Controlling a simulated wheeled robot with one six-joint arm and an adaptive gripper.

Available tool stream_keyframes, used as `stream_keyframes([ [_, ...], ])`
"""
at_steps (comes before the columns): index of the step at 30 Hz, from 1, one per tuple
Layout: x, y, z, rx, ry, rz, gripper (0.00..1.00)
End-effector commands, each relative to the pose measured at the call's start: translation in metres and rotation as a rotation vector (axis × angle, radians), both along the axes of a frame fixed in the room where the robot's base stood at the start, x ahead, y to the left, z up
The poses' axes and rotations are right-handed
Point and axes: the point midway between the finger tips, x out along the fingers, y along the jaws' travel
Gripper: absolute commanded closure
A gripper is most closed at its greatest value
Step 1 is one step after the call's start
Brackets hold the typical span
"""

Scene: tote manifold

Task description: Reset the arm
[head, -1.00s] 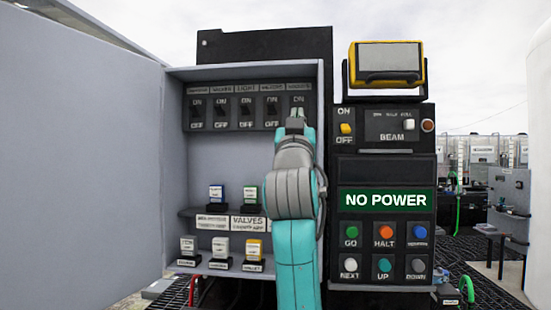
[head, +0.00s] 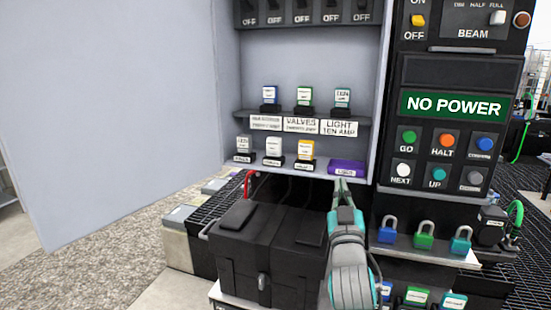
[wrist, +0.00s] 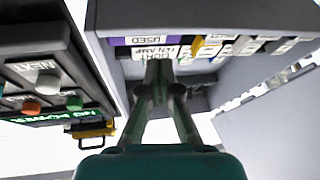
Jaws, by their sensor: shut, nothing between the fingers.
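My arm, teal and grey, rises from the bottom of the head view. My gripper (head: 341,186) is at its tip, shut and empty, in front of the cabinet's lower right edge by the purple box. In the wrist view the gripper's fingers (wrist: 162,78) converge toward the cabinet's shelf labels. The open grey cabinet (head: 300,62) holds a row of switches (head: 303,12) at the top, cut off by the picture edge. Several small labelled blocks stand on its shelf and floor. A purple box (head: 346,167), reading USED in the wrist view (wrist: 146,40), sits at the cabinet's lower right.
A control panel with a NO POWER display (head: 454,105) and coloured buttons stands right of the cabinet. Padlocks (head: 424,234) sit on a ledge below it. A black case (head: 268,245) is left of my arm. The cabinet door (head: 110,110) stands open at left.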

Motion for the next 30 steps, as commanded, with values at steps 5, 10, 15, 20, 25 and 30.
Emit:
stream_keyframes([
  [5,-0.032,-0.003,-0.083,-0.006,0.071,0.027,1.0],
  [10,-0.07,-0.005,-0.149,-0.005,0.133,0.051,1.0],
  [15,-0.114,-0.008,-0.207,0.002,0.191,0.074,1.0],
  [20,-0.161,-0.011,-0.254,0.013,0.245,0.092,1.0],
  [25,-0.215,-0.015,-0.295,0.028,0.304,0.108,1.0],
  [30,-0.272,-0.018,-0.327,0.048,0.361,0.12,1.0],
])
